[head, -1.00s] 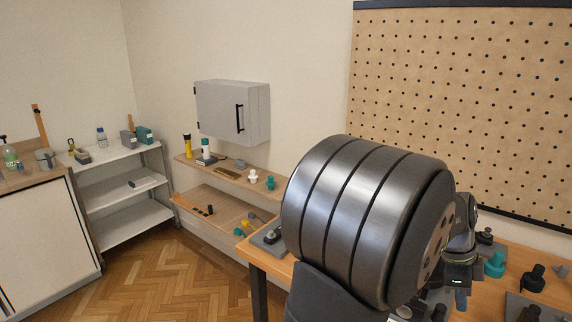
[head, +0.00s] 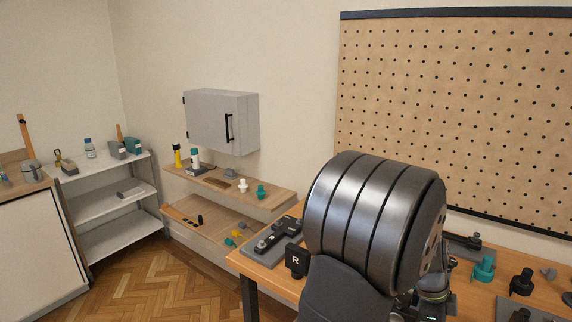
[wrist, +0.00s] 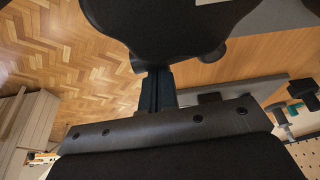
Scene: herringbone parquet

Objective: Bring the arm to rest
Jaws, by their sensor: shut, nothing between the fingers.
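My gripper (wrist: 158,74) shows in the wrist view as two dark narrow fingers close together, shut with nothing between them. They extend from a dark bar with screws across the lower part of that view. A large dark rounded part of my own arm fills the top middle of the wrist view, close beyond the fingertips. In the head view my grey, ribbed arm link stands large in front of the workbench (head: 262,273) and hides part of it. The gripper cannot be made out in the head view.
On the workbench, a grey plate (head: 264,257) with a dark part and a black block marked R (head: 297,262) lie left of my arm. A teal part (head: 484,269) and a black part (head: 522,282) stand right. A pegboard (head: 450,110) rises behind. Parquet (head: 150,280) is clear at left.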

